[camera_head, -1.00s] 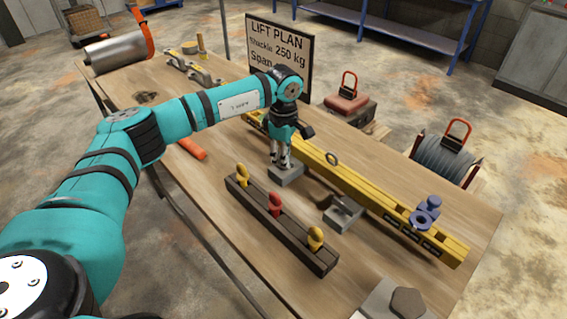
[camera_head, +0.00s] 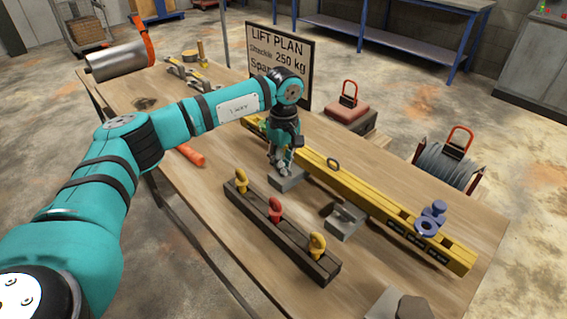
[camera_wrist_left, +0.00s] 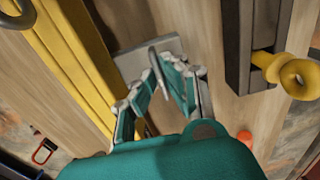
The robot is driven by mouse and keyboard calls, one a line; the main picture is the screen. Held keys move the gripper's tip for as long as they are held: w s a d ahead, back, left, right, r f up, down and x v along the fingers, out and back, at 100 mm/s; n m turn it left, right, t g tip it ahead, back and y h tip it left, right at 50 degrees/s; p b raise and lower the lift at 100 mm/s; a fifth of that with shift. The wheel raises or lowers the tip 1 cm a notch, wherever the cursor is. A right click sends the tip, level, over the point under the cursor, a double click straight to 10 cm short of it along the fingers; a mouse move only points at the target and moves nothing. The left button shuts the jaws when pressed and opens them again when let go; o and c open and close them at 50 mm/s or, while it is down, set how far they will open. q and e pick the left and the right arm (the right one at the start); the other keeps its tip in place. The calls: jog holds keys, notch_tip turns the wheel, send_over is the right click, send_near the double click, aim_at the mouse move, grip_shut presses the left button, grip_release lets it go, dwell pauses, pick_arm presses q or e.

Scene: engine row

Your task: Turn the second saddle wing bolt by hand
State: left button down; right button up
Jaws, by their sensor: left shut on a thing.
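A grey saddle block (camera_head: 288,181) sits on the wooden table beside the yellow spreader beam (camera_head: 370,200). My left gripper (camera_head: 279,167) points down over this block, its fingers shut. In the left wrist view, the gripper (camera_wrist_left: 160,88) closes around a thin grey wing bolt (camera_wrist_left: 153,62) that stands up from the block's flat plate (camera_wrist_left: 132,66). The fingers hide part of the bolt. Another grey saddle block (camera_head: 345,221) sits farther right along the beam. My right gripper is not in view.
A dark rail (camera_head: 290,246) with yellow and red eye bolts lies in front of the saddles. An orange-handled item (camera_head: 190,154) lies left. The lift plan sign (camera_head: 281,62) stands behind the beam. A blue shackle (camera_head: 430,219) rests at the beam's right end.

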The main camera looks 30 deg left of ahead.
pick_arm(q)
jog(key=shift+w+r, duration=0.2)
jog(key=shift+r, duration=0.15)
jog(key=c, duration=1.5)
grip_release()
jog(key=shift+s, duration=0.1)
jog(key=shift+o, duration=0.2)
jog(key=shift+f, duration=0.15)
notch_tip(320, 180, up, 12)
